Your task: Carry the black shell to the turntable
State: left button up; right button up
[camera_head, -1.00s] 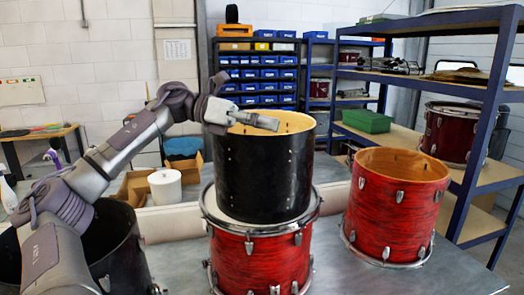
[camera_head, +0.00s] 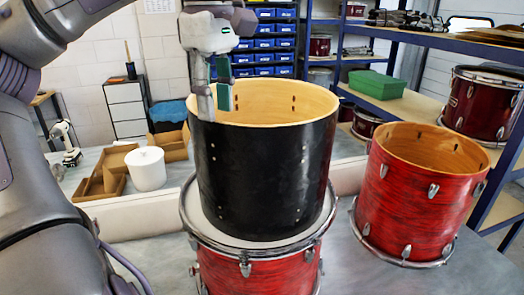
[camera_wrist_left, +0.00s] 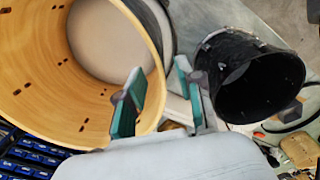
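The black shell (camera_head: 262,175), open at the top with a pale wood inside, stands upright on the white head of a red drum (camera_head: 258,270). My left gripper (camera_head: 213,100) points down at the shell's left rim, fingers apart. In the left wrist view the shell's wooden inside (camera_wrist_left: 50,110) fills the left, and its rim passes between the open fingers (camera_wrist_left: 160,98), one inside and one outside. I cannot tell whether either finger touches the wall. I cannot make out a turntable. My right gripper is not in view.
A red shell (camera_head: 420,195) stands close by on the right. A white cylinder (camera_head: 147,168) and cardboard box (camera_head: 105,175) are behind left. Shelving with a green box (camera_head: 377,84) is behind right. Another black drum (camera_wrist_left: 258,80) shows in the wrist view.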

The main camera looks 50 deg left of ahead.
aim_at(219, 120)
pick_arm(q)
jog(key=shift+a+f, duration=0.1)
jog(key=shift+f, duration=0.65)
jog(key=shift+w+f, duration=0.1)
jog(key=shift+f, duration=0.2)
jog(key=shift+f+p, duration=0.3)
jog(key=shift+f, duration=0.25)
notch_tip(219, 120, down, 4)
jog(key=shift+f+p, duration=0.2)
jog(key=shift+p, duration=0.3)
jog(key=shift+d, duration=0.2)
jog(key=c, duration=0.3)
grip_shut()
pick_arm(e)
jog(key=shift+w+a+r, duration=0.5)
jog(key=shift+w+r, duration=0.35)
pick_arm(q)
jog(key=shift+r, duration=0.15)
